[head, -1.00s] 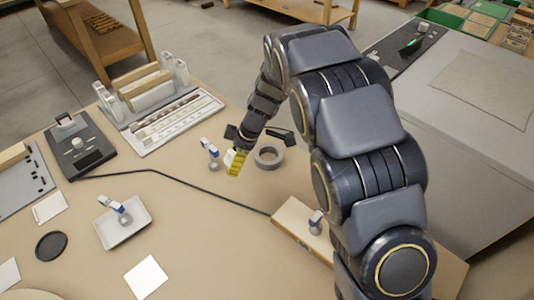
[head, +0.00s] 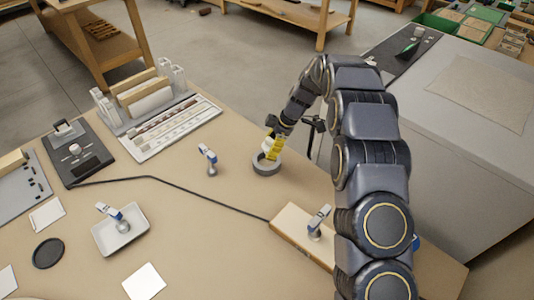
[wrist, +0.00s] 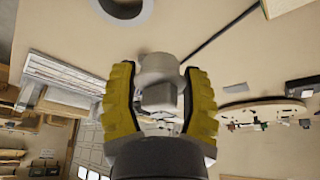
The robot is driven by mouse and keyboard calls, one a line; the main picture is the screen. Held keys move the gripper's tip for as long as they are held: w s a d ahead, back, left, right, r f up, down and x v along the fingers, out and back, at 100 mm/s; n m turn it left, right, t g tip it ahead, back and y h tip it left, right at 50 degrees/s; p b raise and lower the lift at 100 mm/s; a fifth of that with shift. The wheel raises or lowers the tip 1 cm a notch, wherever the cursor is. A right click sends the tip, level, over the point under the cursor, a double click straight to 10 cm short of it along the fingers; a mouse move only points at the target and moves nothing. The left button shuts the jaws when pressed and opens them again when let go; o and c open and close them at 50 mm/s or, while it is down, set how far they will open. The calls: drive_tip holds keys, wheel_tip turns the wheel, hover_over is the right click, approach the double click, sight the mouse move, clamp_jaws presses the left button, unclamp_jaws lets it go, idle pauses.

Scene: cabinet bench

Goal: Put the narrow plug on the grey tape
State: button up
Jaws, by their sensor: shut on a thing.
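My gripper (head: 270,151), with yellow fingers, is shut on a small pale grey and white piece, which I take for the narrow plug (wrist: 160,80). In the wrist view the piece sits between the two fingers, and its far end is hard to make out. The grey tape (head: 266,168) is a ring lying flat on the bench. In the head view the fingers overlap its back part; in the wrist view the tape (wrist: 123,12) lies at the top edge, beyond the held piece. I cannot tell the height between them.
Similar blue-and-white pieces stand left of the tape (head: 209,160), in a white dish (head: 137,241) and on a wooden board (head: 291,225). A black cable (head: 190,190) crosses the bench. A grey rack (head: 165,130) stands at the back left.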

hover_over(263, 159)
drive_tip(key=d, duration=0.1)
wheel_tip(263, 159, down, 6)
drive_tip(key=shift+s+d+f, duration=0.15)
drive_tip(key=shift+f, duration=1.55)
drive_tip(key=shift+f, duration=0.15)
drive_tip(key=o, duration=0.8)
